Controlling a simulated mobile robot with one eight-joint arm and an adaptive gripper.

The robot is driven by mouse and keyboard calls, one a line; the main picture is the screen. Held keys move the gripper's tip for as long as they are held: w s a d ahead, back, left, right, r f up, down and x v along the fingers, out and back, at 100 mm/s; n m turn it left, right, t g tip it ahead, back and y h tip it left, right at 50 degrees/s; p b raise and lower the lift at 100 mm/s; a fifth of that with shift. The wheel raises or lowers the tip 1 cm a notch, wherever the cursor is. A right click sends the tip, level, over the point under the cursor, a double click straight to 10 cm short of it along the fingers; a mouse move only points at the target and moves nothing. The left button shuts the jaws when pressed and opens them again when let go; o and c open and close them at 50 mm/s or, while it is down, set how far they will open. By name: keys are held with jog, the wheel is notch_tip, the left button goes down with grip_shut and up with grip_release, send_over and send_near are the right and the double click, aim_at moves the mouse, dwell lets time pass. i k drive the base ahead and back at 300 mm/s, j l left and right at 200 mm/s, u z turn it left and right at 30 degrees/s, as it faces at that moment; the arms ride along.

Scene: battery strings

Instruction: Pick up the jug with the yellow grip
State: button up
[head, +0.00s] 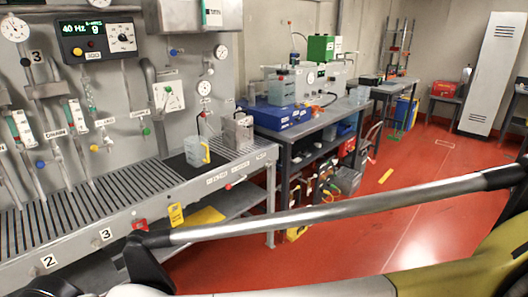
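The jug with the yellow grip (196,151) is a small, pale, translucent jug. It stands upright on a dark patch of the slatted grey bench (120,188) on the left, with its yellow handle facing right. No gripper of mine touches it. My arm crosses the lower part of the view as a long silver tube with dark ends, in front of the bench and the floor. I do not make out my gripper's fingers in this view.
A grey metal container (237,131) stands close right of the jug. The wall panel (125,100) behind carries gauges, hoses and valves. A second bench with a blue box (283,117) stands farther right. The red floor (400,190) is open on the right.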

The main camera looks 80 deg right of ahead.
aim_at(197, 150)
jog(key=z, duration=2.25)
jog(key=i+l, duration=0.3)
jog(key=l, duration=0.15)
jog(key=i+l, duration=0.3)
jog(key=l, duration=0.2)
jog(key=i+l+z, duration=0.1)
jog(key=i+l, duration=0.2)
jog(key=l, duration=0.15)
jog(key=i+l, duration=0.3)
jog(key=l, duration=0.15)
